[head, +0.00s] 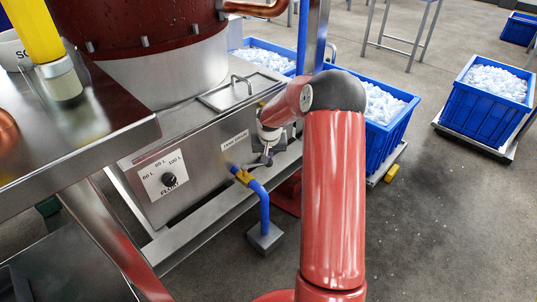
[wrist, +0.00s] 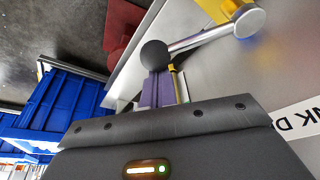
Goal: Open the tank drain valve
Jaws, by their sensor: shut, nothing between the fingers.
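The tank drain valve shows as a yellow body (head: 243,177) with a blue pipe below it, on the front of the steel tank base. In the wrist view its yellow body (wrist: 216,8) is at the top, with a silver lever (wrist: 200,38) ending in a black ball (wrist: 155,53). My gripper (wrist: 163,78) is shut and empty, its purple fingertips right by the ball; I cannot tell whether they touch it. In the head view my gripper (head: 266,157) is beside the valve, and my arm hides part of that area.
A drain label (head: 235,140) is above the valve. A fluid dial (head: 168,180) is to the left. Blue crates of ice (head: 390,145) stand behind my arm and at the far right (head: 485,115). A steel table (head: 90,130) is at left.

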